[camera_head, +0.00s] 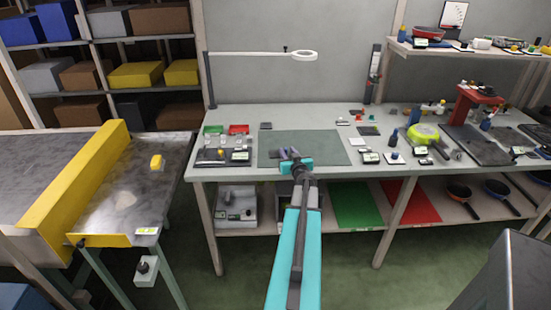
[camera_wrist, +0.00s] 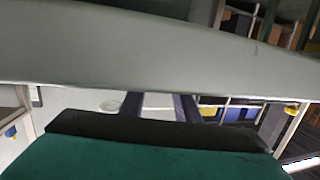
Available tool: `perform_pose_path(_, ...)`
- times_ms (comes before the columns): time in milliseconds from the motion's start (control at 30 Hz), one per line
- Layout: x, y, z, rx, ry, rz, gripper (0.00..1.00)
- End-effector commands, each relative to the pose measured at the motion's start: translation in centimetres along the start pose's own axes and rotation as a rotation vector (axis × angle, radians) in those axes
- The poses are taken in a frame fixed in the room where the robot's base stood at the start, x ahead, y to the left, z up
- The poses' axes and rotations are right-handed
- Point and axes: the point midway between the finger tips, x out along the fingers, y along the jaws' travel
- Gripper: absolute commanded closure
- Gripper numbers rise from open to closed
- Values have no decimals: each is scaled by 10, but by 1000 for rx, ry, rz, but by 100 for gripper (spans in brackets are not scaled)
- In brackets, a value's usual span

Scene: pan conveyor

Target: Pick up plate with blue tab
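In the head view a small pale plate with a blue tab (camera_head: 395,157) appears to lie near the front edge of the workbench, right of the green mat; it is too small to make out finely. My gripper (camera_head: 290,153) is over the mat, well left of that plate and apart from it. In the wrist view two dark fingers (camera_wrist: 166,106) stand apart with nothing seen between them. The plate cannot be made out in the wrist view.
The workbench carries a green mat (camera_head: 330,148), a lamp (camera_head: 304,56), small parts, a yellow-green pan (camera_head: 423,133) and a red stand (camera_head: 480,97). A conveyor with a yellow rail (camera_head: 85,185) stands left. Pans (camera_head: 458,190) lie on the lower shelf.

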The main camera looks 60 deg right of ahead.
Motion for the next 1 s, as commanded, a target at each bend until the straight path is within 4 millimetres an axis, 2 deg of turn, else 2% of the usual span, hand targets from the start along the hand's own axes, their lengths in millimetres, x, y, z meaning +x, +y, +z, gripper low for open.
perform_pose_path(67,0,0,0,0,0,0,71)
perform_pose_path(100,0,0,0,0,0,0,74)
perform_pose_path(267,0,0,0,0,0,0,100)
perform_pose_path(733,0,0,-3,0,0,0,100)
perform_pose_path(1000,-4,0,-27,0,2,-1,100)
